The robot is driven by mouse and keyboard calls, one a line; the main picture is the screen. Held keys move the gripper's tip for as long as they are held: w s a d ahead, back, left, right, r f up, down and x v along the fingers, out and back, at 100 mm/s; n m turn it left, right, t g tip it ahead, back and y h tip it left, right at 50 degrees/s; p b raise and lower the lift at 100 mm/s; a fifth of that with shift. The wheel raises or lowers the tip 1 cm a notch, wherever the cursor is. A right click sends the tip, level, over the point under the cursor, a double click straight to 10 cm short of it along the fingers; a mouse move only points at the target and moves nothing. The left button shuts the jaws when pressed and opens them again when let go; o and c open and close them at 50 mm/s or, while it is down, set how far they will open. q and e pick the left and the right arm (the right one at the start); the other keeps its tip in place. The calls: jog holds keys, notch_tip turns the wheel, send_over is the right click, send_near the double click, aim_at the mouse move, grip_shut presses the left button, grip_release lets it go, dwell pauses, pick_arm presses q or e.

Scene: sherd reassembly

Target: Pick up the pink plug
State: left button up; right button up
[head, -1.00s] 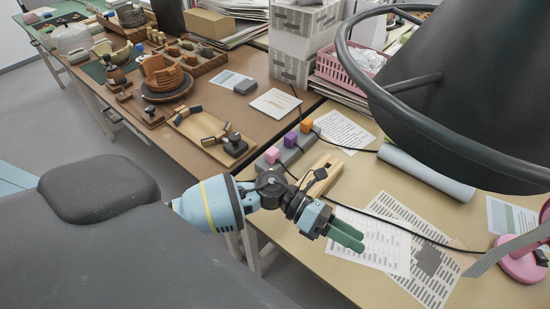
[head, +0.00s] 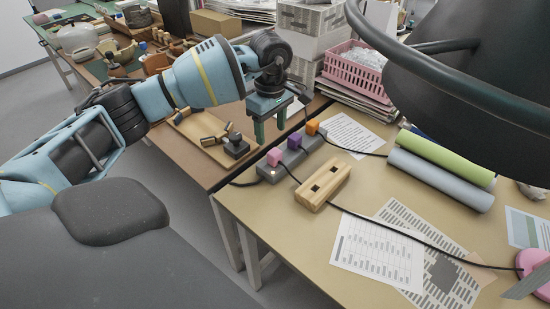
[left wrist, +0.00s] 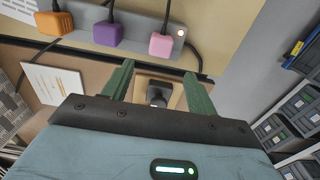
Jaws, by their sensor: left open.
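The pink plug (head: 274,157) sits in the near end of a grey power strip (head: 290,166) at the table's left edge. A purple plug (head: 294,142) and an orange plug (head: 313,127) stand farther along the strip. My left gripper (head: 270,131) is open and empty, pointing down, and appears above the pink plug in the head view. In the left wrist view, the pink plug (left wrist: 160,46) lies just beyond the fingertips (left wrist: 158,72), untouched, with the purple plug (left wrist: 108,34) and orange plug (left wrist: 56,22) to its left. My right gripper is not in view.
A wooden block with dark slots (head: 323,185) lies right of the strip. Black cables run over the table from the plugs. Printed sheets (head: 378,250) lie in front, rolled tubes (head: 440,178) to the right. A wooden tray (head: 202,140) is on the brown table.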

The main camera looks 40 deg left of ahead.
aim_at(273, 151)
pick_arm(q)
jog(key=shift+d+f, duration=0.15)
jog(key=shift+f, duration=1.6)
jog(key=shift+d+f, duration=0.1)
jog(key=shift+f, duration=2.1)
jog(key=c, duration=1)
jog(key=shift+c, duration=0.3)
jog(key=shift+r, duration=0.1)
jog(key=shift+r, duration=0.5)
jog(key=shift+s+d+r, duration=0.15)
jog(key=shift+d+r, duration=0.05)
jog(key=shift+r, duration=0.45)
jog(key=shift+s+d+r, duration=0.15)
jog(key=shift+d+r, duration=0.05)
jog(key=shift+r, duration=0.4)
jog(key=s+d+r, duration=0.1)
jog(key=s+d, duration=0.9)
jog(key=d, duration=0.1)
jog(key=shift+r, duration=0.2)
